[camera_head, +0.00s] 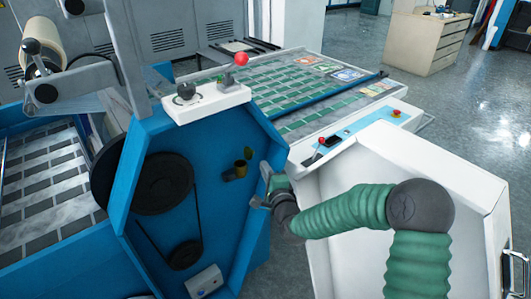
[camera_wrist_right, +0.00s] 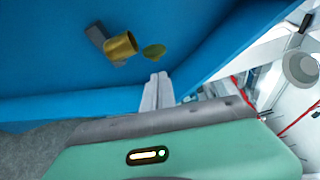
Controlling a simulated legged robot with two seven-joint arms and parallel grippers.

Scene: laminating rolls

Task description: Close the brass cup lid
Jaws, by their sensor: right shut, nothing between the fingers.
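The brass cup (camera_head: 240,168) is fixed by a dark bracket (camera_head: 228,175) to the inner blue panel of the machine. Its small olive-brass lid (camera_head: 248,152) stands open, apart from the cup's mouth. In the right wrist view the cup (camera_wrist_right: 122,46) lies on its side in the picture, with the lid (camera_wrist_right: 154,50) just right of its rim. My right gripper (camera_head: 267,185) is right of the cup, not touching it. In the wrist view its fingers (camera_wrist_right: 158,77) are together and empty, below the lid in the picture. My left gripper is not in view.
The blue housing wall (camera_head: 257,240) edges the space around the cup. Black pulleys with a belt (camera_head: 165,183) are on the panel to the left. A white control box with a red knob (camera_head: 207,101) sits above. A white side housing (camera_head: 440,160) stands right.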

